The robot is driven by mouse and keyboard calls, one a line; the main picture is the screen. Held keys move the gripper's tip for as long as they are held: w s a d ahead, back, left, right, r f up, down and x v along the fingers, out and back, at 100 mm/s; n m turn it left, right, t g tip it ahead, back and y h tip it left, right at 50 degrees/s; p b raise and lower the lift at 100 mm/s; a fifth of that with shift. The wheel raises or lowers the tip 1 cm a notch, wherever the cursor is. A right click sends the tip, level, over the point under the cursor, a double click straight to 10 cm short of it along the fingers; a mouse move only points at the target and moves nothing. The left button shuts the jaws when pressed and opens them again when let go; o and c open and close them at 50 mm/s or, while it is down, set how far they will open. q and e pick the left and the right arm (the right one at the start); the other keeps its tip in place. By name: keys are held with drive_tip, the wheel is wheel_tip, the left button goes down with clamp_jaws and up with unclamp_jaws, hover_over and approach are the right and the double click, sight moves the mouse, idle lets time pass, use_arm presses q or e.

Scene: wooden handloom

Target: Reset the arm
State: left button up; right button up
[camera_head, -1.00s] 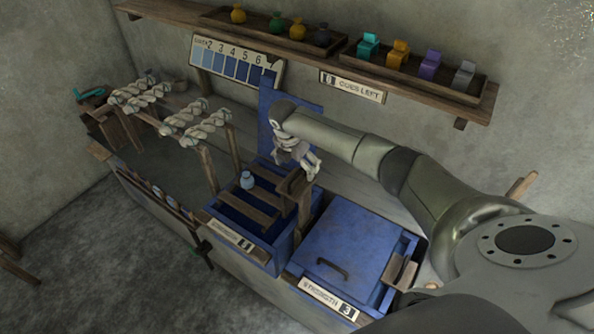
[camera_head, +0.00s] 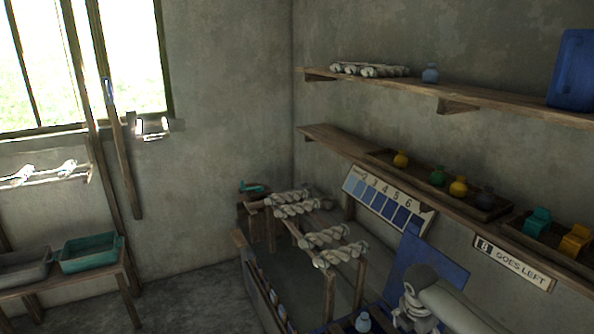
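My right gripper (camera_head: 408,315) is at the bottom edge of the head view, right of centre. Its arm comes in from the lower right, grey and partly cut off by the frame. The gripper hangs near the blue upright panel (camera_head: 428,262) and to the right of a small blue bottle (camera_head: 363,322). Its fingertips are small and cut off by the edge, so I cannot tell whether they are open or what is between them. My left gripper is not in view.
White twisted skeins (camera_head: 325,240) hang on wooden posts left of the arm. Above runs a lower shelf (camera_head: 335,137) with coloured bottles, and an upper shelf (camera_head: 400,84). A numbered colour chart (camera_head: 385,203) is on the wall. A teal tray (camera_head: 88,254) stands at far left.

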drive_tip(key=s+a+f+m+t+y, duration=0.1)
drive_tip(key=s+a+f+m+y, duration=0.15)
drive_tip(key=s+a, duration=0.6)
drive_tip(key=s+a+f+m+y, duration=0.1)
drive_tip(key=s+a+f+m, duration=0.3)
drive_tip(key=s+a, duration=0.45)
drive_tip(key=s+d+r+m+t+h, duration=0.1)
drive_tip(key=s+d+r+m, duration=0.15)
drive_tip(key=s+m, duration=0.5)
drive_tip(key=s+d+r+m, duration=0.1)
drive_tip(key=s+r+m, duration=0.4)
drive_tip(key=s, duration=0.4)
wheel_tip(320, 180, down, 36)
drive_tip(key=s+g+b, duration=0.1)
drive_tip(key=b, duration=0.7)
drive_tip(key=s+d+f+b, duration=0.1)
drive_tip(key=s+f+b, duration=0.2)
drive_tip(key=s+f, duration=0.5)
drive_tip(key=s+d+f+g+b, duration=0.1)
drive_tip(key=s+f+b, duration=0.2)
drive_tip(key=s+f, duration=0.5)
wheel_tip(320, 180, down, 6)
drive_tip(key=shift+s+d+r+m, duration=0.1)
drive_tip(key=shift+s+d+m, duration=0.2)
drive_tip(key=shift+d, duration=0.1)
